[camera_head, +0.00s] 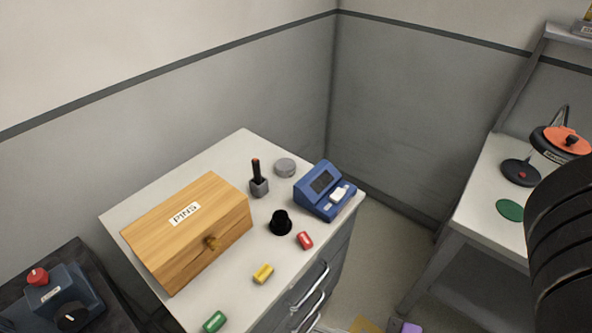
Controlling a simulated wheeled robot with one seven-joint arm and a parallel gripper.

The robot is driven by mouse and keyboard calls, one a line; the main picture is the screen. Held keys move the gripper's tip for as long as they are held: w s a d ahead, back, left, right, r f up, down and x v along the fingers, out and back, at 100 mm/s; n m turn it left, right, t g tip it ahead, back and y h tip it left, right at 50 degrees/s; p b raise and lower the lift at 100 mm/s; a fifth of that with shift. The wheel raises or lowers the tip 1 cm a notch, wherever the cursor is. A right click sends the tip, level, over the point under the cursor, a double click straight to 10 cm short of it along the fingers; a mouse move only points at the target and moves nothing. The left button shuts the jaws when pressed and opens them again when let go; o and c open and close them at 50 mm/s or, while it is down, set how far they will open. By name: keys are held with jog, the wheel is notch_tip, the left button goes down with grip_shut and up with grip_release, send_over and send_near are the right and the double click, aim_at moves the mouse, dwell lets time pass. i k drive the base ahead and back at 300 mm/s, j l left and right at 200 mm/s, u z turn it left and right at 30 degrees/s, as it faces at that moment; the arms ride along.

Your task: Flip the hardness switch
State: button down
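No label reading hardness can be made out, so I cannot tell which part is the hardness switch. A blue device (312,197) with a dark screen (322,182) and a white raised piece (339,194) stands at the right back corner of the white cabinet top. A dark blue box (65,296) with a red knob (38,276) and a black knob (72,319) sits on a dark surface at the lower left. My gripper is not in view. A black ribbed part at the right edge looks like my arm, well apart from both devices.
A wooden box labelled PINS (185,214) fills the cabinet's left. A black cup (281,223), a grey holder (259,187), a grey disc (285,167) and red, yellow and green cylinders surround free patches. A white bench (481,202) stands at right; floor lies between.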

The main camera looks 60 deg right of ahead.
aim_at(335, 197)
jog(key=z, duration=1.35)
jog(key=k+z, duration=0.2)
jog(key=k+l, duration=0.35)
jog(key=k, duration=0.15)
